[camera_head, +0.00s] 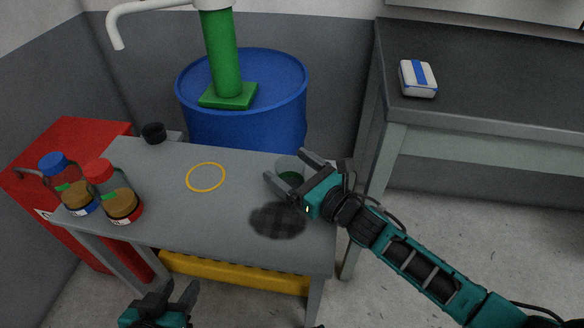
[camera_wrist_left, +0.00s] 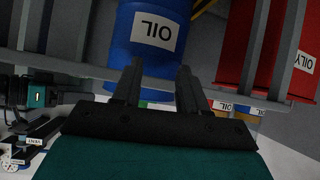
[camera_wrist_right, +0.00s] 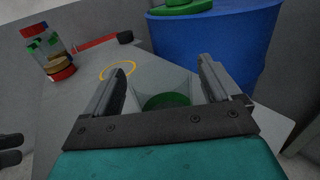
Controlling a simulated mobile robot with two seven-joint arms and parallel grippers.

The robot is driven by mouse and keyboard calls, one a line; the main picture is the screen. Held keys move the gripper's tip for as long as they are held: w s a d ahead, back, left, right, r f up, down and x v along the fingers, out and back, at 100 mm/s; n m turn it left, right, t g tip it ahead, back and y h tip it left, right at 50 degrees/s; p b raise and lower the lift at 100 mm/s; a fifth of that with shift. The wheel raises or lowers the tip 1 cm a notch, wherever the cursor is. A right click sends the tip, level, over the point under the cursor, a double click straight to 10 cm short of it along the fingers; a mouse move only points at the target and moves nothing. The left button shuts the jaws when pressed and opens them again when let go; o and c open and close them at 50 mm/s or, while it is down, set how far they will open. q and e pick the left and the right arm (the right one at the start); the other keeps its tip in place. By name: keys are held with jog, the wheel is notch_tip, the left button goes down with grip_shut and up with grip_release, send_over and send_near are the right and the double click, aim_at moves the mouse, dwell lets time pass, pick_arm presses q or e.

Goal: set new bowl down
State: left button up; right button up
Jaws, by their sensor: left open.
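A clear bowl with a green bottom (camera_head: 291,177) is at the right end of the grey side table (camera_head: 175,222). My right gripper (camera_head: 293,174) has its fingers on both sides of the bowl. In the right wrist view the bowl (camera_wrist_right: 166,101) fills the space between the fingertips, and its sides appear to touch them. A yellow ring (camera_head: 206,177) lies flat and empty on the table, to the left of the bowl. My left gripper (camera_head: 170,298) is open and empty, low in front of the table; it also shows in the left wrist view (camera_wrist_left: 158,80).
Two bottles, one blue-capped (camera_head: 75,188) and one red-capped (camera_head: 113,196), stand at the table's left end. A black cap (camera_head: 154,133) is at the back. A blue drum (camera_head: 285,100) stands behind, a red cabinet (camera_head: 75,140) left. The front middle tabletop is clear.

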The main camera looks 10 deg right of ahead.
jog(key=shift+r, duration=0.25)
jog(key=shift+s+d, duration=0.15)
jog(key=shift+s, duration=0.05)
pick_arm(q)
jog(key=shift+s+a+r+p, duration=0.1)
jog(key=shift+a+r+p, duration=0.25)
jog(key=shift+p, duration=0.6)
pick_arm(e)
jog(key=v, duration=1.1)
jog(key=shift+s+d+f, duration=0.1)
jog(key=shift+s+d, duration=0.05)
jog(key=shift+s, duration=0.05)
